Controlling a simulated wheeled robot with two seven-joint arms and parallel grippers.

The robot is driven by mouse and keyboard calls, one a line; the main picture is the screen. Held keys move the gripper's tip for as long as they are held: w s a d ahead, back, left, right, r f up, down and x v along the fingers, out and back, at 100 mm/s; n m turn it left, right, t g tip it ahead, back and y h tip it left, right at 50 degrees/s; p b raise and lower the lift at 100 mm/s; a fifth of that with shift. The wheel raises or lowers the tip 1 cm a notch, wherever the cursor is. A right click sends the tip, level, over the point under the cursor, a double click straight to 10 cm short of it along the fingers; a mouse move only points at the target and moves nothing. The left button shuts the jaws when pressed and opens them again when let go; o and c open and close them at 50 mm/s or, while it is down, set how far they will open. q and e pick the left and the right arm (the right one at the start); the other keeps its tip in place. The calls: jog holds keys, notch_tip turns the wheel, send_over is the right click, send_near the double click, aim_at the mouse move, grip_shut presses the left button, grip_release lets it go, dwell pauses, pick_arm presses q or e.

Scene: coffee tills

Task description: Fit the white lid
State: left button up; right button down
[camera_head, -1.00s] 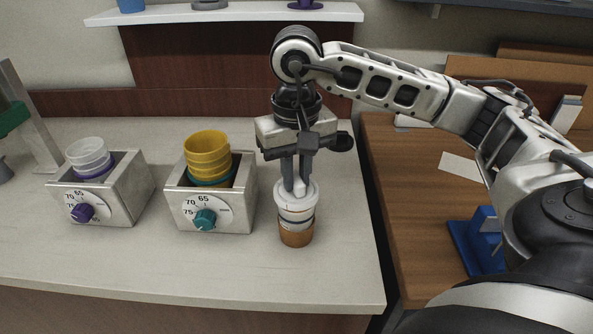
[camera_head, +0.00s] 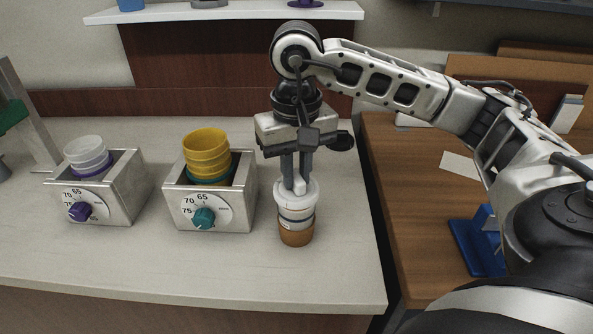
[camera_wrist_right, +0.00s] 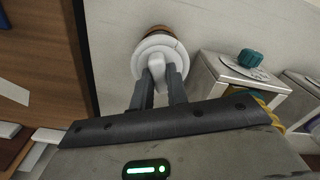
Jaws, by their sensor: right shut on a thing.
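The white lid (camera_head: 297,192) sits at the top of a paper cup (camera_head: 297,219) with a brown lower part, standing upright on the counter. My right gripper (camera_head: 296,184) points straight down and is shut on the raised knob of the white lid. In the right wrist view, the fingers (camera_wrist_right: 158,80) close on the knob of the white lid (camera_wrist_right: 149,52), with a little of the brown cup (camera_wrist_right: 155,31) showing past the rim. I cannot tell whether the lid is fully seated. My left gripper is not in view.
Left of the cup stand a metal box with a teal dial (camera_head: 238,212) holding yellow cups (camera_head: 206,147), and another with a purple dial (camera_head: 128,200) holding clear cups (camera_head: 86,151). The front counter (camera_head: 200,268) is clear. A wooden desk with a blue stand (camera_head: 476,243) lies right.

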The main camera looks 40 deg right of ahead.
dwell(0.3)
jog(key=shift+f+b, duration=0.95)
jog(key=shift+f, duration=0.05)
jog(key=c, duration=1)
grip_release()
jog(key=shift+r, duration=0.15)
notch_tip(320, 180, up, 4)
jog(key=p, duration=0.2)
jog(key=shift+p, duration=0.4)
jog(key=shift+r+p, duration=1.3)
jog(key=shift+r, duration=0.65)
